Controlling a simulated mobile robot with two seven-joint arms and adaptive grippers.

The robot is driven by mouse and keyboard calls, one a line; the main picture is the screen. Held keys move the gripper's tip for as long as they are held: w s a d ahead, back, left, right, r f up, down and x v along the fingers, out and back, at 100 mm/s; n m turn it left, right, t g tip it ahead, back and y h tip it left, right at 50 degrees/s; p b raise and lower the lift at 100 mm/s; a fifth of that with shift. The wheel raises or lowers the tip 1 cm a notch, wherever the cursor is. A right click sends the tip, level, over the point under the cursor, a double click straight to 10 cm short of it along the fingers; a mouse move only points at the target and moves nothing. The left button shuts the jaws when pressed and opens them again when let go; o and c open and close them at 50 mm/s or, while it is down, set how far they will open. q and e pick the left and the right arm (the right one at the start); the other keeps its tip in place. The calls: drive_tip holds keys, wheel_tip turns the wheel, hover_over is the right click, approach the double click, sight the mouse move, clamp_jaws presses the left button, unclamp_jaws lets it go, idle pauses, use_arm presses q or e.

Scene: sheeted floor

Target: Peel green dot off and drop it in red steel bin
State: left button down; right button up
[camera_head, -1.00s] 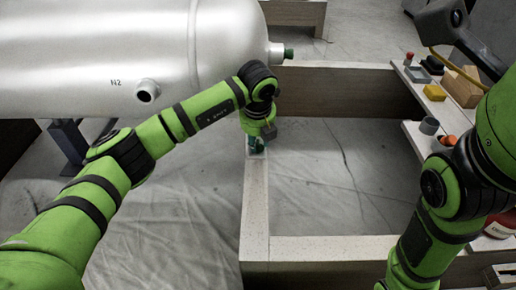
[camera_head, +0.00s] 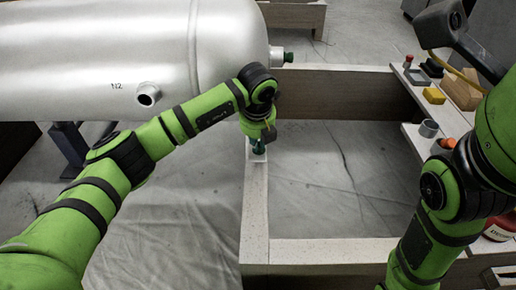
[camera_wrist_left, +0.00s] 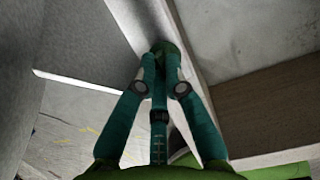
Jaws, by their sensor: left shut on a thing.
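My left gripper (camera_head: 257,147) points down at the far end of a pale wooden beam (camera_head: 255,205), below the right end of the silver tank. In the left wrist view its teal fingers (camera_wrist_left: 161,52) come together at the tips. They are shut on a small dark green thing (camera_wrist_left: 169,46), which looks like the green dot and is mostly hidden by the tips. I cannot tell whether it still touches the surface. A red container with a white label (camera_head: 500,227) is at the right edge, partly hidden by my right arm; it may be the red steel bin. My right gripper is out of view.
Wooden beams frame the sheeted floor (camera_head: 320,190). A shelf at right holds a yellow block (camera_head: 434,95), wooden blocks (camera_head: 462,90) and a grey cup (camera_head: 428,128).

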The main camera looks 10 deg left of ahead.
use_arm(q)
drive_tip(key=shift+r+p, duration=0.45)
drive_tip(key=shift+r, duration=0.2)
drive_tip(key=shift+r, duration=0.15)
drive_tip(key=shift+r+p, duration=1.35)
drive_tip(key=shift+r, duration=0.1)
drive_tip(key=shift+r, duration=0.2)
drive_tip(key=shift+r+p, duration=1.8)
drive_tip(key=shift+r, duration=0.1)
